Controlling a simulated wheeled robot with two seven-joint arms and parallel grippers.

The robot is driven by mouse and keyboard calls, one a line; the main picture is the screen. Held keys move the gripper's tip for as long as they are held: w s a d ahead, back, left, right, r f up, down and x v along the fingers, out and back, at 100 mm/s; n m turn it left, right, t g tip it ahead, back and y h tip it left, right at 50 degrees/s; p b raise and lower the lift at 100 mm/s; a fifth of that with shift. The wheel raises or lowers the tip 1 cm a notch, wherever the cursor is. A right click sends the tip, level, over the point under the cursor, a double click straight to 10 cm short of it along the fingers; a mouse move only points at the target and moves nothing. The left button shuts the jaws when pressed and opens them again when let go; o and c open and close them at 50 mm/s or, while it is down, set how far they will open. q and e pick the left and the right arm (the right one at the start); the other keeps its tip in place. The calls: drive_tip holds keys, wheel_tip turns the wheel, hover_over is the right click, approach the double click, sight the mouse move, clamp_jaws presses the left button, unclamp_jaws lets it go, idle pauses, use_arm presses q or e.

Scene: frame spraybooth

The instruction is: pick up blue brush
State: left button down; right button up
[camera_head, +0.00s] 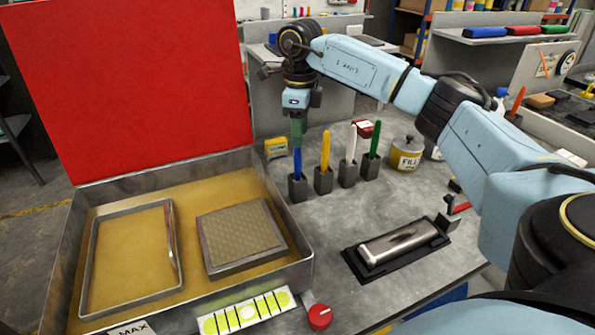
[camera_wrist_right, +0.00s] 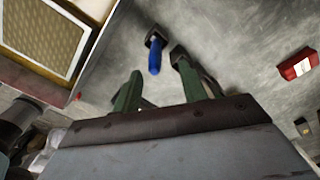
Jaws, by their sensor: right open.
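The blue brush (camera_head: 297,163) stands upright in a dark square holder (camera_head: 298,188), the leftmost of a row. My right gripper (camera_head: 298,138) points down just above it, its greenish fingers close to the brush's top. In the right wrist view the blue brush (camera_wrist_right: 155,56) shows between and beyond the open green fingers (camera_wrist_right: 158,72), with nothing held. I cannot tell whether the fingertips reach down past the brush's top. My left gripper is in neither view.
Holders with a yellow brush (camera_head: 325,152), a white brush (camera_head: 351,143) and a green brush (camera_head: 374,141) stand close to the right. A metal tray box (camera_head: 300,270) with a raised red lid (camera_head: 130,80) is at left. A yellow can (camera_head: 406,155) stands right of the row.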

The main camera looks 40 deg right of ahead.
hover_over(298, 170)
drive_tip(key=shift+w+d+f, duration=0.1)
drive_tip(key=shift+f, duration=0.8)
drive_tip(key=shift+w+d+f, duration=0.15)
drive_tip(key=shift+f, duration=0.8)
drive_tip(key=shift+w+d+f, duration=0.1)
drive_tip(key=shift+f, duration=0.8)
drive_tip(key=shift+c, duration=0.4)
clamp_jaws()
